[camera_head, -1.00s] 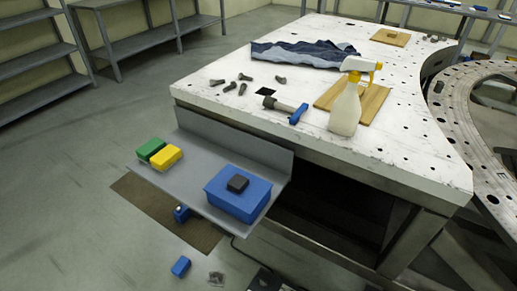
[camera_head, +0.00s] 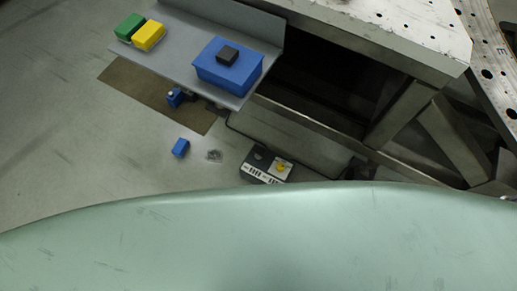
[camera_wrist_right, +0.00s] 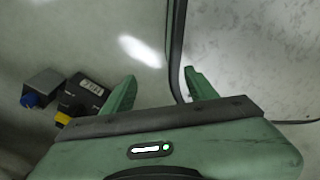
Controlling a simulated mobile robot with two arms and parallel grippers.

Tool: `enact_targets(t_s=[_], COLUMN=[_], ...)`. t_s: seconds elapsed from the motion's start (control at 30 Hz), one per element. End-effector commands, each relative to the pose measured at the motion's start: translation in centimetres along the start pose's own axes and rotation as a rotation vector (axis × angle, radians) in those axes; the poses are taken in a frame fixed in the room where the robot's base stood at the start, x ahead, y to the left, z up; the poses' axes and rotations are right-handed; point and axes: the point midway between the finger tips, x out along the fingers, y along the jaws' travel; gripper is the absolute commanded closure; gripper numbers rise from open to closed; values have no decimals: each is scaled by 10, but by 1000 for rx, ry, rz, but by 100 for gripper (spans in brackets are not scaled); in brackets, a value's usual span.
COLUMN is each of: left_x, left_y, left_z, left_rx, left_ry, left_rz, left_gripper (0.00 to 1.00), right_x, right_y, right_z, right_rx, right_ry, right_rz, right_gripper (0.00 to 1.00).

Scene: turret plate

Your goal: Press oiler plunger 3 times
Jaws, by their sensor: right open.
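No part is clearly recognisable as the oiler plunger. A blue box (camera_head: 222,72) with a small black block (camera_head: 229,53) on top sits on the grey side shelf, and a small blue fitting (camera_head: 174,97) shows below the shelf; I cannot tell whether either is the oiler. In the right wrist view my right gripper (camera_wrist_right: 160,76) is open, with nothing between its fingers. A grey box with a blue knob (camera_wrist_right: 30,100) and a dark box with a display and yellow knob (camera_wrist_right: 84,92) lie left of it. My left gripper is not in view.
Green (camera_head: 129,27) and yellow (camera_head: 149,36) blocks stand on the grey shelf (camera_head: 185,50), beside the white table (camera_head: 390,30). On the floor are a brown mat (camera_head: 140,87), a loose blue block (camera_head: 181,148) and a control box (camera_head: 265,166). A black cable (camera_wrist_right: 176,50) crosses the wrist view.

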Motion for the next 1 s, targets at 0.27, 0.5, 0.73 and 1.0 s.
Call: enact_targets(t_s=[0.27, 0.5, 0.73, 1.0], left_x=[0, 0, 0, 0], left_y=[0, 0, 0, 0], left_z=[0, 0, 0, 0], left_rx=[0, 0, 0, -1], left_ry=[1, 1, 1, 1], left_rz=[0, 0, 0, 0], left_gripper=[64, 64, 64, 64], right_x=[0, 0, 0, 0], right_y=[0, 0, 0, 0], right_z=[0, 0, 0, 0], right_rx=[0, 0, 0, 0], right_ry=[1, 1, 1, 1], right_rz=[0, 0, 0, -1], right_gripper=[100, 100, 100, 100])
